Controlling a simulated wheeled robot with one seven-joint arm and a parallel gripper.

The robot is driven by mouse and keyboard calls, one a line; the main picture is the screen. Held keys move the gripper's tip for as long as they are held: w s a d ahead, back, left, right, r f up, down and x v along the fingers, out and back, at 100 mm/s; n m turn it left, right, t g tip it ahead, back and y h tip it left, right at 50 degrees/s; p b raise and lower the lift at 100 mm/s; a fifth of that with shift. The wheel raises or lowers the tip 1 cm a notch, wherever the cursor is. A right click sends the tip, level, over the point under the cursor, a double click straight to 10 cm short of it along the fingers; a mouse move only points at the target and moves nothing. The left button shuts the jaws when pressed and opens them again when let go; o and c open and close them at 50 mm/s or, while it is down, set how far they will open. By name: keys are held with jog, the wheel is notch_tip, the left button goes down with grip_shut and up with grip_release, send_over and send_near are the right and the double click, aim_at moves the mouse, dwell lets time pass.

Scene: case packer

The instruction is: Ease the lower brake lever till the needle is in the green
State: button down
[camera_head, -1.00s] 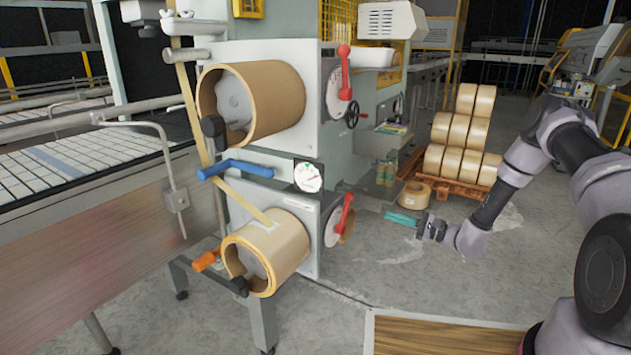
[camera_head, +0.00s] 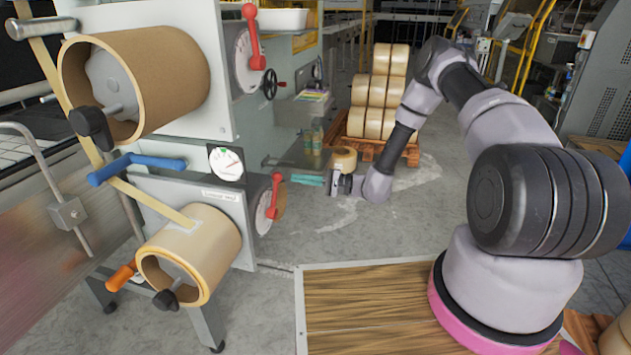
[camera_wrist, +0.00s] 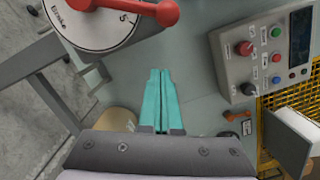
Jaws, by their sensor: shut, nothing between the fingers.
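The lower brake lever (camera_head: 275,195) is red and stands roughly upright on a round white dial (camera_head: 262,212) beside the lower tape roll (camera_head: 200,245). The needle gauge (camera_head: 226,163) is a small round white dial with a green part; the needle's exact reading is too small to tell. My gripper (camera_head: 307,180) has teal fingers, shut and empty, a little right of the lower lever and apart from it. In the wrist view the fingers (camera_wrist: 161,100) point up the picture; a red lever (camera_wrist: 130,8) on a dial marked "Brake" (camera_wrist: 95,28) is ahead and left, untouched.
Another red lever (camera_head: 252,35) and a black handwheel (camera_head: 270,84) are above. A blue bar (camera_head: 135,165) crosses left of the gauge. Stacked rolls (camera_head: 375,90) stand on a pallet behind my gripper. A button panel (camera_wrist: 265,52) is at right in the wrist view.

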aim_at(275, 194)
jog(key=shift+s+a+r, duration=0.5)
jog(key=shift+s+a, duration=0.25)
jog(key=shift+a, duration=0.05)
jog(key=shift+s+a+r, duration=0.45)
jog(key=shift+s+a, duration=0.25)
jog(key=shift+a, duration=0.1)
jog(key=shift+r, duration=0.1)
